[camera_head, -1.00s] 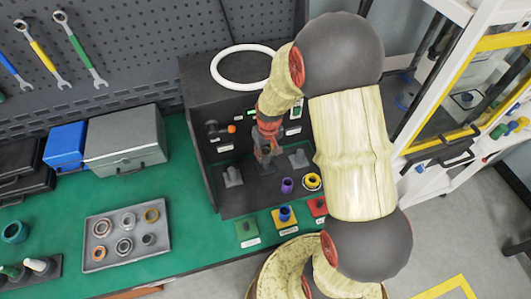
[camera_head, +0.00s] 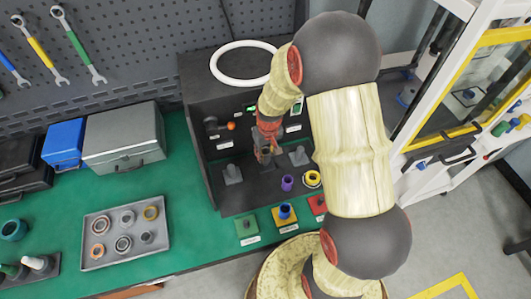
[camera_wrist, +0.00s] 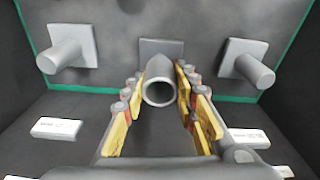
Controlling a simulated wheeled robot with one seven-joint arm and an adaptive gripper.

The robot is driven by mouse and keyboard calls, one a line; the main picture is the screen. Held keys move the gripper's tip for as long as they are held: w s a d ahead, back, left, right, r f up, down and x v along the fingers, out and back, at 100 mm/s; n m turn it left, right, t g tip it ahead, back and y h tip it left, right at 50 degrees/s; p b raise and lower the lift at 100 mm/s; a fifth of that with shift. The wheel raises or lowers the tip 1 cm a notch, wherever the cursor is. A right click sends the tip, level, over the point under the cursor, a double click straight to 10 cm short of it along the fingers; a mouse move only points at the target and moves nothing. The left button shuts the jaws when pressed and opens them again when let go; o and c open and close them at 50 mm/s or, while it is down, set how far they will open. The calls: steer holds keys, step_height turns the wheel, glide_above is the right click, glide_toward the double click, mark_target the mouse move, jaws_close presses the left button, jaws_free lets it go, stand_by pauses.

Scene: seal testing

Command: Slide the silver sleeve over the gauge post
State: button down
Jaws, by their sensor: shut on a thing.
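My gripper (camera_wrist: 160,76) is shut on the silver sleeve (camera_wrist: 159,92), a grey hollow tube held between the yellow-padded fingers. Its open end faces the wrist camera. Beyond the sleeve, in line with it, is a square grey base plate (camera_wrist: 160,47). Any post on that plate is hidden by the sleeve, so I cannot tell whether the sleeve is around it. Two similar grey posts show at left (camera_wrist: 66,57) and right (camera_wrist: 253,70) in the wrist view. In the head view my gripper (camera_head: 267,155) is inside the dark booth, between these posts (camera_head: 232,174) (camera_head: 299,156).
A purple cylinder (camera_head: 287,183) and a yellow ring piece (camera_head: 312,178) stand near the booth's front right. White labels (camera_wrist: 56,128) lie on the booth floor. A tray (camera_head: 103,219) of several rings and grey cases (camera_head: 127,139) are on the green bench at left.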

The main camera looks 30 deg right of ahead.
steer(key=shift+f, duration=0.5)
steer(key=shift+f+b, duration=0.65)
steer(key=shift+f, duration=0.2)
stand_by(1.3)
steer(key=c, duration=1.3)
jaws_free()
step_height(320, 180, up, 9)
steer(key=p, duration=0.6)
steer(key=shift+r, duration=0.1)
